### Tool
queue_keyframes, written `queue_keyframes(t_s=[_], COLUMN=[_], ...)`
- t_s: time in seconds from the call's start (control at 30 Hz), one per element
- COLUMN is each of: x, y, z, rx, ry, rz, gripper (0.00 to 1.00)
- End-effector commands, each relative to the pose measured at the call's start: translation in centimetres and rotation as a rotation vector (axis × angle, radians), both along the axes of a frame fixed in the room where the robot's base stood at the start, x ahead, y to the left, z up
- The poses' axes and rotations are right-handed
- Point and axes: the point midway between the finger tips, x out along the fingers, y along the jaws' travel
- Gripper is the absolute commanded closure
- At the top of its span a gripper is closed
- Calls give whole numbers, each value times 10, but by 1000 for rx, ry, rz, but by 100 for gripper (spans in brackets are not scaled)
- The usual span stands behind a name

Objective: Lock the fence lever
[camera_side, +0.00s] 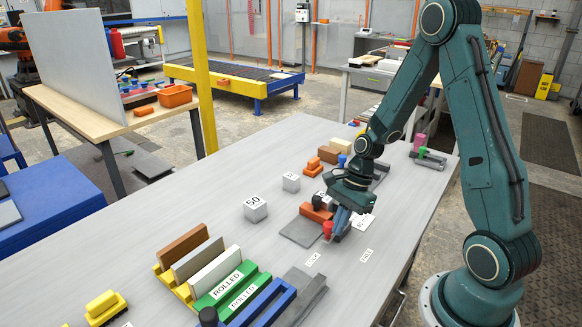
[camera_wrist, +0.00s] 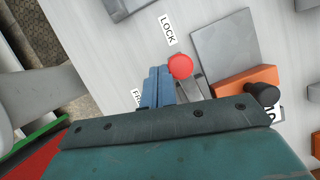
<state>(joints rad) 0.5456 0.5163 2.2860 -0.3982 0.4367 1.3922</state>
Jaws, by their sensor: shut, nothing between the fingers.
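The fence lever shows as a red ball knob (camera_side: 327,229) on the work table. In the wrist view the red knob (camera_wrist: 180,66) tops a grey bar that runs back under my gripper's dark plate. The LOCK label (camera_wrist: 167,30) lies just beyond the knob, and a partly covered label, apparently FREE (camera_wrist: 137,97), lies on the other side of my fingers. My gripper (camera_side: 341,222) is shut and empty, its blue fingers (camera_wrist: 158,88) low and right beside the knob. I cannot tell whether they touch it. The lever's pivot is hidden.
A flat grey plate (camera_wrist: 225,50) and an orange block (camera_wrist: 245,86) with a black knob stand close to the lever. Cubes marked 50 (camera_side: 255,209), a board rack (camera_side: 190,272) and green ROLLED blocks (camera_side: 232,288) stand leftward. The table around the LOCK label is clear.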

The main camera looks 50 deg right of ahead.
Motion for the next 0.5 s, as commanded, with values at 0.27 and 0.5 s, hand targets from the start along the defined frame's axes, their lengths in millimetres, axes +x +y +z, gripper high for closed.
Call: queue_keyframes(t_s=[0.27,0.5], x=[0,-8], y=[0,-4], z=[0,0], rx=[0,0], ry=[0,-1], rz=[0,-1], gripper=[100,100])
